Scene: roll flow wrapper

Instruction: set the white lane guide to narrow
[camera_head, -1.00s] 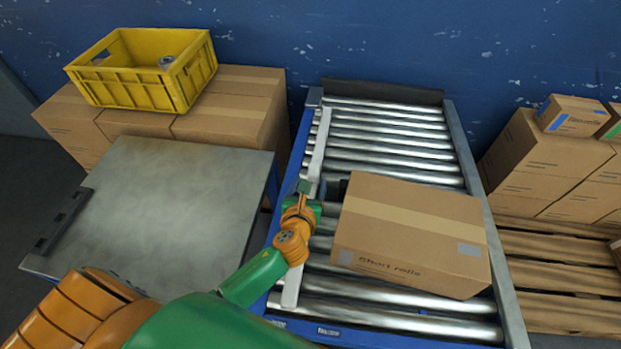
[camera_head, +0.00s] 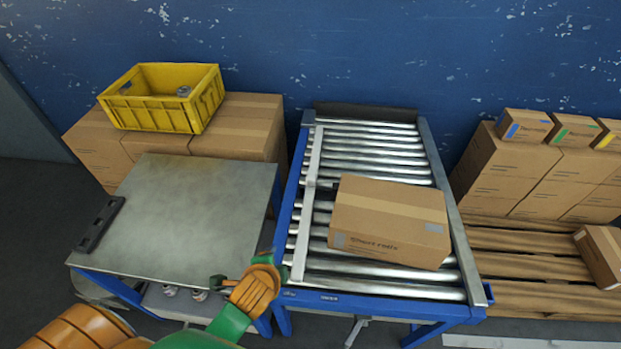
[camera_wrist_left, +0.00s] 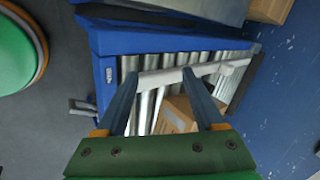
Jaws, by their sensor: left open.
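The white lane guide (camera_head: 307,205) is a long pale bar lying lengthwise over the rollers, close to the conveyor's left blue rail. A cardboard box (camera_head: 388,220) marked "Short rolls" sits on the rollers to its right, with a narrow gap between them. My left gripper (camera_head: 219,283) is off the conveyor's front left corner, apart from the guide. In the left wrist view my left gripper (camera_wrist_left: 161,74) has its fingers spread, with the guide (camera_wrist_left: 163,78) seen beyond and between them; it is empty. My right gripper is out of view.
A grey metal table (camera_head: 190,215) stands left of the conveyor, with a yellow crate (camera_head: 160,115) on boxes behind it. Stacked boxes (camera_head: 520,165) and a wooden pallet (camera_head: 520,270) are on the right. The conveyor's far rollers (camera_head: 370,150) are clear.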

